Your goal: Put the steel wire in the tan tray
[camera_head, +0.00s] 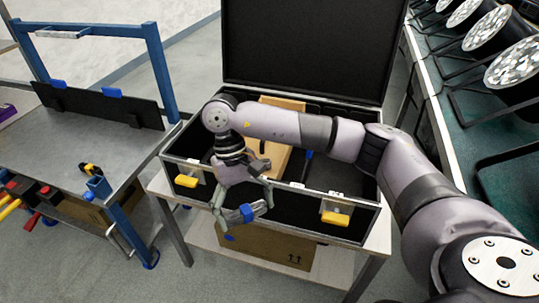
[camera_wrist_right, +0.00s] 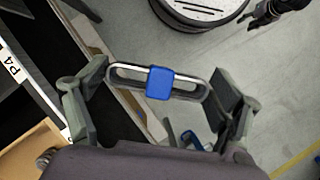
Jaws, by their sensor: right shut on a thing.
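My right gripper (camera_head: 243,211) is shut on the steel wire, a flattened metallic loop with a blue band (camera_head: 247,212) round its middle. In the right wrist view the steel wire (camera_wrist_right: 157,83) spans between the two fingers of the right gripper (camera_wrist_right: 157,88). It is held in front of the open black case, near its front wall. The tan tray (camera_head: 284,103) sits inside the case, behind the gripper and partly hidden by my right arm. A tan edge, likely the tray (camera_wrist_right: 28,150), shows at lower left in the wrist view. My left gripper is not in view.
The black case (camera_head: 350,205) stands on a light table with its lid (camera_head: 300,45) raised behind. A blue-framed workbench (camera_head: 75,150) is at left. Several lamps (camera_head: 497,32) stand at right. A cardboard box (camera_head: 265,246) lies below the case.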

